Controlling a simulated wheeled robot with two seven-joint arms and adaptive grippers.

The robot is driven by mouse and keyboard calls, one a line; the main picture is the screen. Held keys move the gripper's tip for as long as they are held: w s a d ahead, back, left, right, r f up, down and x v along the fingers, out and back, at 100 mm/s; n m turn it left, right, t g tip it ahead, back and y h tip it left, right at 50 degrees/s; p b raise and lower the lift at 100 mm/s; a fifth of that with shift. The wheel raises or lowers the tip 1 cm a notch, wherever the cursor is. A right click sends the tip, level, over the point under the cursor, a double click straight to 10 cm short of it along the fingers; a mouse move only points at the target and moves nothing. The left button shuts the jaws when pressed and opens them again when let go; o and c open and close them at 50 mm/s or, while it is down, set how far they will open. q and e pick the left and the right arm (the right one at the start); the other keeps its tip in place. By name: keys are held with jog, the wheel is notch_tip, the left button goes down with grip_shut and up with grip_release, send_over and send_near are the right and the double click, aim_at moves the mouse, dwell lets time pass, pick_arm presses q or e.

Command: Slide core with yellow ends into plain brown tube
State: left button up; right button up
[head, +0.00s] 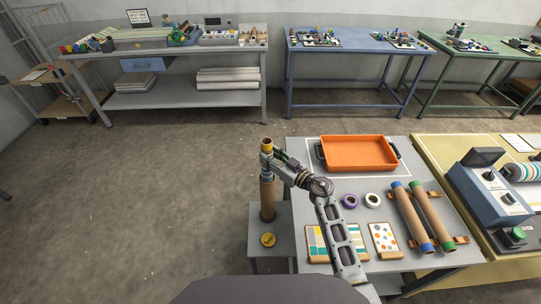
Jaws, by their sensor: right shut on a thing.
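My right gripper (267,161) is shut on an upright core with a yellow upper end (267,144). Only the top of the core shows above the fingers. Directly below the gripper is a plain brown tube (267,197), upright on a small grey stand (286,228). The core and tube look in line. I cannot tell whether the core's lower end is inside the tube, because the gripper covers the join. My left gripper is not in view.
A round yellow piece (268,240) sits on the stand's front. The grey table (300,187) beside it holds an orange tray (358,153), two tape rolls, pattern boards, and brown tubes with blue (427,247) and green ends (447,245). The floor to the left is clear.

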aim_at(271, 147)
dwell(0.3)
jog(key=o, duration=1.1)
jog(key=shift+f, duration=0.1)
jog(key=shift+r, duration=0.2)
jog(key=shift+r+p, duration=1.2)
jog(key=shift+p, duration=0.05)
jog(key=shift+r, duration=1.15)
